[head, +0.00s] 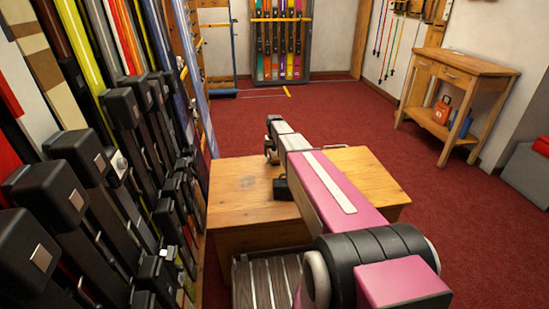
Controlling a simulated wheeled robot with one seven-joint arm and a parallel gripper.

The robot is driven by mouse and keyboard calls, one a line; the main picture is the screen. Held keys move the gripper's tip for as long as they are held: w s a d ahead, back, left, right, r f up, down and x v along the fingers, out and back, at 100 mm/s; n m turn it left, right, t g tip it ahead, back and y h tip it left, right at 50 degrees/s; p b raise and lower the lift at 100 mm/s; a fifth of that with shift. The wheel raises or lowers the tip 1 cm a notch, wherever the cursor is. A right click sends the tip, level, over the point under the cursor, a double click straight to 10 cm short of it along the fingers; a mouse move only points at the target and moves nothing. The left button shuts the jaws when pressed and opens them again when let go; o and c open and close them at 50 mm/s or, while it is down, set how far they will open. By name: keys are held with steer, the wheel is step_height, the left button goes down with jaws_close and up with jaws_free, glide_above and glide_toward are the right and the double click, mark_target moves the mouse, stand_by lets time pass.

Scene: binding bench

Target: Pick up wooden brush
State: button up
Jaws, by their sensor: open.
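I cannot make out a wooden brush in the head view; my arm covers part of the wooden bench (235,205), where something could be hidden. My arm reaches forward over this bench from the lower right. My gripper (270,153) is at its far end, above the back edge of the bench, small and partly hidden by the wrist. It is open, and I see nothing held in it. A small black object (282,189) shows on the bench top beside my arm; I cannot tell what it is.
Skis and bindings (120,110) line a rack close on the left. A wooden side table (455,80) with a red item (442,109) on its shelf stands at the back right. A ski rack (281,45) stands at the back wall. The red carpet (350,115) between is clear.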

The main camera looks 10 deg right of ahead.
steer(key=shift+f, duration=0.65)
steer(key=c, duration=1.1)
steer(key=shift+r, duration=0.15)
steer(key=shift+c, duration=0.2)
steer(key=shift+r, duration=0.55)
step_height(320, 180, up, 3)
steer(key=shift+f, duration=0.2)
steer(key=s+a+r, duration=0.7)
steer(key=a, duration=0.1)
steer(key=shift+s+a, duration=0.35)
steer(key=shift+s, duration=0.05)
steer(key=shift+r, duration=0.1)
